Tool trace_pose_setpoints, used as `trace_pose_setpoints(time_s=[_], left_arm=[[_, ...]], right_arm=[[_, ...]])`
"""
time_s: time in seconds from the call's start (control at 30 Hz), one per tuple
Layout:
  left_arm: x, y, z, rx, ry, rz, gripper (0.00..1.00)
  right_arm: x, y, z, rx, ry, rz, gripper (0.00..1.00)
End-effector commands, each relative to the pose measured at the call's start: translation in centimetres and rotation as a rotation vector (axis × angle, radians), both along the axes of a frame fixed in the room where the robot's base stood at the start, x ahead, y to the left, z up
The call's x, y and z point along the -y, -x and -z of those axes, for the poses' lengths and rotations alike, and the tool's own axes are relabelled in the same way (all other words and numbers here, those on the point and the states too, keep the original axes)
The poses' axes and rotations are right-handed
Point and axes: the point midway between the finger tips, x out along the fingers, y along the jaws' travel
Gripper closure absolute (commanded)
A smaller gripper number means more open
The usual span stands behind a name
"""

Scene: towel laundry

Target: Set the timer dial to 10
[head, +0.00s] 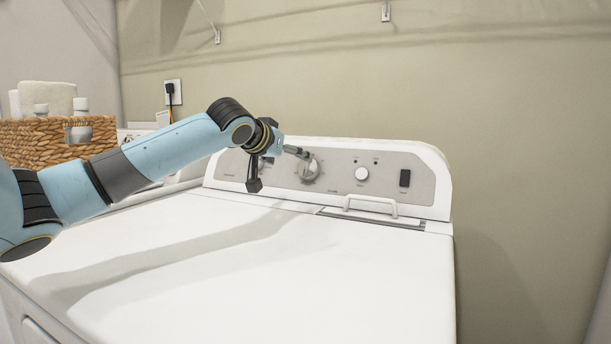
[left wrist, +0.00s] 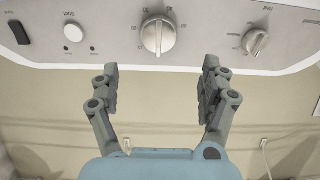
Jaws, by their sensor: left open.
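The large round silver dial (head: 308,168), with marks around it, sits in the middle of the dryer-like machine's control panel (head: 335,178); it looks like the timer dial. It also shows in the left wrist view (left wrist: 158,35), upside down, its pointer ridge roughly vertical. My right gripper is not in view.
A smaller knob (left wrist: 256,42) sits beside the dial, mostly behind my gripper in the head view. A white button (head: 361,174) and a black switch (head: 405,178) are right of the dial. A white handle (head: 370,204) stands below. A wicker basket (head: 55,143) is at left.

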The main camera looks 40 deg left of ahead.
Motion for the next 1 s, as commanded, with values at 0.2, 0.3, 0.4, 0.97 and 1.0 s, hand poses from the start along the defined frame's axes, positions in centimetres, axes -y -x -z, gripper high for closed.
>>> trace_pose_setpoints(time_s=[0.2, 0.3, 0.4, 0.97, 1.0], left_arm=[[-1.0, -3.7, 1.7, 0.001, 0.011, -0.001, 0.21], [-1.6, -5.5, 2.5, 0.002, 0.008, -0.001, 0.21], [-2.0, -6.9, 3.1, 0.0, 0.006, 0.001, 0.21], [-2.6, -8.7, 3.7, -0.001, 0.0, 0.002, 0.27], [-2.6, -8.7, 3.7, -0.001, 0.0, 0.002, 0.33]], right_arm=[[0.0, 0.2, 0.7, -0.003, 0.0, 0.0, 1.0], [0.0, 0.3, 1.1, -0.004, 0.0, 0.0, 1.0], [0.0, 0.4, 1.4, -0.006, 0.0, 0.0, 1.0], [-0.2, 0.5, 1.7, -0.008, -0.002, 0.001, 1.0], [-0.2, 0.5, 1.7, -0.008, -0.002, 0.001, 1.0]])
